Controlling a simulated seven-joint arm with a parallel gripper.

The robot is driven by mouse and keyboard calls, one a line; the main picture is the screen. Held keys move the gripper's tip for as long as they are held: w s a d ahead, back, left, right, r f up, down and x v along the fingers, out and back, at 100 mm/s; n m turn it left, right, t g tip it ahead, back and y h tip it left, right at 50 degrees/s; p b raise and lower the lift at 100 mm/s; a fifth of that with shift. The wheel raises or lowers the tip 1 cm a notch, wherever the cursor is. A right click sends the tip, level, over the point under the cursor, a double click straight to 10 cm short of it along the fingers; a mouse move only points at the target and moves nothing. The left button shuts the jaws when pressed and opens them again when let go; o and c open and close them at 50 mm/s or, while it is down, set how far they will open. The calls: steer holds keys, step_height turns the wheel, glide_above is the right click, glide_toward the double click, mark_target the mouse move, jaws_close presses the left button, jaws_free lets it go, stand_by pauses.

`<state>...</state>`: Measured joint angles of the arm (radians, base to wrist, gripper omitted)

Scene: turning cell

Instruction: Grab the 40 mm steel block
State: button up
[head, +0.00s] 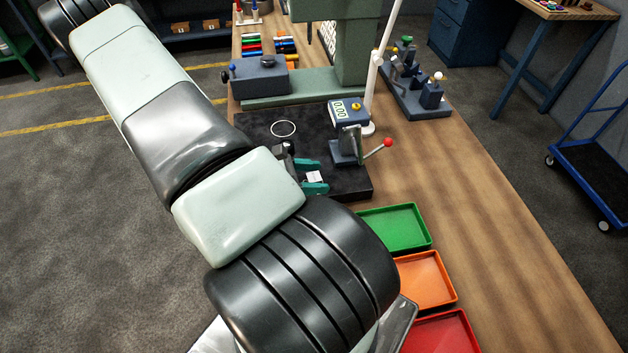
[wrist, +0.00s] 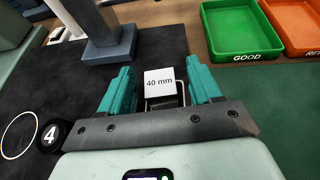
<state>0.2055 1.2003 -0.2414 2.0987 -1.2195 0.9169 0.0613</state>
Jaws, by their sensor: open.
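The steel block (wrist: 160,80) has a white top face marked "40 mm". In the wrist view it lies between the two teal fingers of my gripper (wrist: 160,92), with a dark gap visible on each side. In the head view the block's white top (head: 314,176) shows between the teal fingers of my gripper (head: 312,177), over the dark plate (head: 258,130). My gripper is open. The lower part of the block is largely hidden, so I cannot tell exactly how it rests.
Green (head: 428,230), orange (head: 450,290) and red (head: 462,318) trays lie on the wooden bench nearby. A white ring (head: 284,128) marks the dark plate.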

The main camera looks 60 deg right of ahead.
steer(key=shift+x, duration=1.05)
jaws_close()
steer(key=shift+w, duration=0.1)
